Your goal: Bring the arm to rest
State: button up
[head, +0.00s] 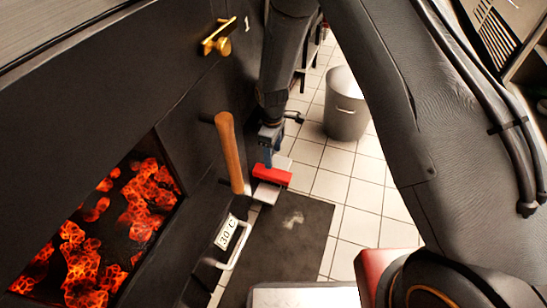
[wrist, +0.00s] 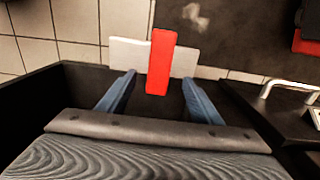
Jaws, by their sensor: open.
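My arm reaches down past the dark oven front, and my gripper (head: 268,148) hangs low over the floor. In the wrist view my gripper (wrist: 158,78) shows two blue fingers spread apart, with a gap between them. A red bar (head: 272,176) with pale grey plates (head: 266,193) at its sides lies just below the fingers. In the wrist view the red bar (wrist: 161,62) and the pale plate (wrist: 127,53) show beyond the fingertips. The fingers are not closed on them. I cannot tell whether they touch.
The oven front has a glowing ember window (head: 100,235), a wooden handle (head: 230,153), a brass latch (head: 220,38), a metal pull handle (head: 238,246) and a "30 C" label (head: 227,232). A grey bin (head: 346,105) stands behind. A dark mat (head: 285,240) and tiled floor lie right of the oven.

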jog(key=shift+r, duration=0.2)
dwell(0.4)
jog(key=s+d+r+m+t, duration=0.1)
jog(key=s+d+r+m, duration=0.35)
jog(key=d+r, duration=0.5)
jog(key=s+d+r+m+t, duration=0.1)
jog(key=s+d+r+m, duration=0.4)
jog(key=r, duration=0.7)
jog(key=s+d+r+m, duration=0.5)
jog(key=s+d+r, duration=0.1)
jog(key=s, duration=0.2)
jog(key=s+a+r+n+g+y, duration=0.1)
jog(key=s+a+r+n, duration=0.25)
jog(key=s+a, duration=0.55)
jog(key=s+a+r+n+g+y, duration=0.1)
jog(key=s+a+r+n, duration=0.35)
jog(key=a, duration=0.75)
jog(key=s+d+r+m+h+p, duration=0.1)
jog(key=d+r+m+p, duration=0.2)
jog(key=d+r+p, duration=0.7)
jog(key=d+r+m+h+p, duration=0.1)
jog(key=d+r+m+p, duration=0.3)
jog(key=d+r+p, duration=0.6)
notch_tip(320, 180, up, 6)
jog(key=p, duration=1.5)
jog(key=shift+s+d, duration=0.15)
jog(key=shift+s, duration=0.25)
